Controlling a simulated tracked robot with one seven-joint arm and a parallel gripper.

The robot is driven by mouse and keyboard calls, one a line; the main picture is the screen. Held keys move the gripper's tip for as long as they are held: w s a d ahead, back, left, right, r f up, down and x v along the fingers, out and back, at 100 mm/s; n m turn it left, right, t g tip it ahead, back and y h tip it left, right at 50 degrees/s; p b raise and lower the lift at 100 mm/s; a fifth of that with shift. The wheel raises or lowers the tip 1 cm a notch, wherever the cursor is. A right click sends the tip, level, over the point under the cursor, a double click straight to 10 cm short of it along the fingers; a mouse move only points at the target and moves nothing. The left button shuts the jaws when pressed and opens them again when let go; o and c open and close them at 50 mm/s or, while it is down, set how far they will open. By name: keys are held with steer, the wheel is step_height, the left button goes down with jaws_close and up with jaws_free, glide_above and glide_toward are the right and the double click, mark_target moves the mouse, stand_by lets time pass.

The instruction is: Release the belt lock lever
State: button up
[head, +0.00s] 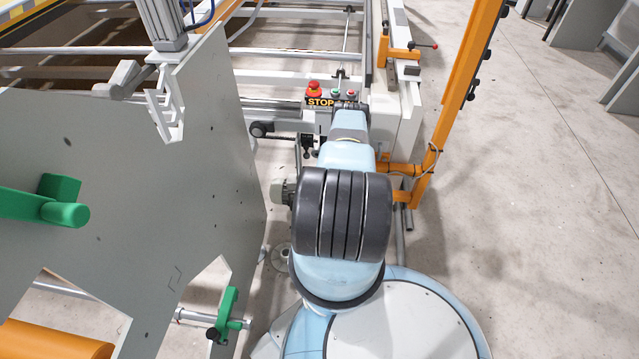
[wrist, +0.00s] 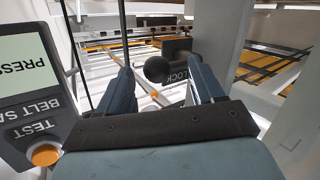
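In the wrist view a round black knob (wrist: 157,69), which looks like the lever's end, appears between my fingertips. Beside it is a dark plate (wrist: 183,74) with upside-down lettering that reads LOCK. My gripper (wrist: 162,66) is open, with a finger on each side of the knob in the picture. I see no finger touching it, and cannot tell how far ahead it is. The lever's shaft is not clearly visible. In the head view my arm hides the gripper, and I cannot make out the lock lever there.
A panel (wrist: 28,75) with a screen and an orange button (wrist: 45,154) is close on the left in the wrist view; a pale post (wrist: 221,38) is on the right. In the head view a red stop button (head: 314,88) sits by my arm's end.

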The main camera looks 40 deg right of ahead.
steer(key=v, duration=1.3)
